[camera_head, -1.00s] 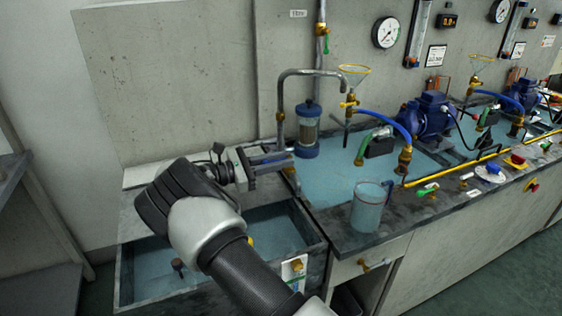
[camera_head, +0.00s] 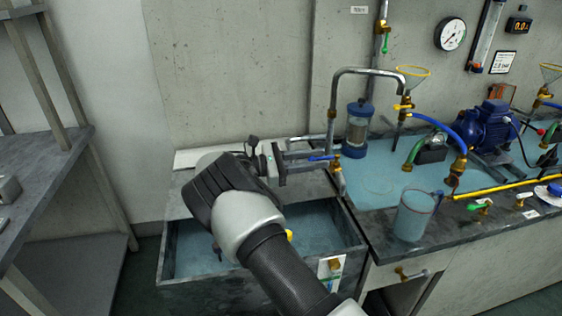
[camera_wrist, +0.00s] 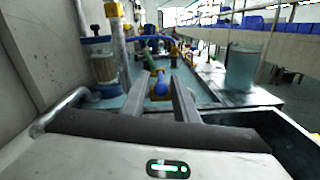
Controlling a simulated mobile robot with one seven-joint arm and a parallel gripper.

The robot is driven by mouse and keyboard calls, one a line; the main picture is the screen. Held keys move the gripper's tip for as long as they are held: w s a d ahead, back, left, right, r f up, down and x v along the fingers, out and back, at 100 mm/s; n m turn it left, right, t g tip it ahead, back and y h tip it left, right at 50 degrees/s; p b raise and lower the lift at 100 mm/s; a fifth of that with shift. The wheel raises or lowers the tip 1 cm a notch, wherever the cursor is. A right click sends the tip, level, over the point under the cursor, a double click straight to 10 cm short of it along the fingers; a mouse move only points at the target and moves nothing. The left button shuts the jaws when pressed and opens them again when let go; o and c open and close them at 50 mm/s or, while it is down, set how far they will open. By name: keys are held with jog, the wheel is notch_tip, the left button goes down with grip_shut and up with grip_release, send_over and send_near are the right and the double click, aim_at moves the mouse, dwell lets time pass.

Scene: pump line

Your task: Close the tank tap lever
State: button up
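The tank tap is a brass valve with a blue lever (camera_head: 322,158), low on the bent grey pipe over the tank (camera_head: 178,262). In the wrist view the rounded end of the blue lever (camera_wrist: 160,89) shows between my finger tips, with the brass valve behind it. My gripper (camera_head: 312,151) is open, pointing right at the tap. Its fingers (camera_wrist: 160,92) stand apart on either side of the lever in the wrist view. I cannot tell whether either finger touches it.
A glass beaker (camera_head: 413,217) stands on the bench front edge to the right. A blue-capped filter (camera_head: 357,130) is behind the tap, and a brass valve with a yellow-rimmed funnel (camera_head: 405,100) is right of it. A grey shelf (camera_head: 50,185) stands left.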

jog(key=a, duration=0.4)
jog(key=s+a, duration=0.1)
jog(key=a, duration=0.4)
jog(key=s+a, duration=0.1)
jog(key=a, duration=0.3)
jog(key=shift+s+a+p, duration=0.2)
jog(key=shift+s+p, duration=0.05)
jog(key=shift+p, duration=0.15)
jog(key=shift+c, duration=0.3)
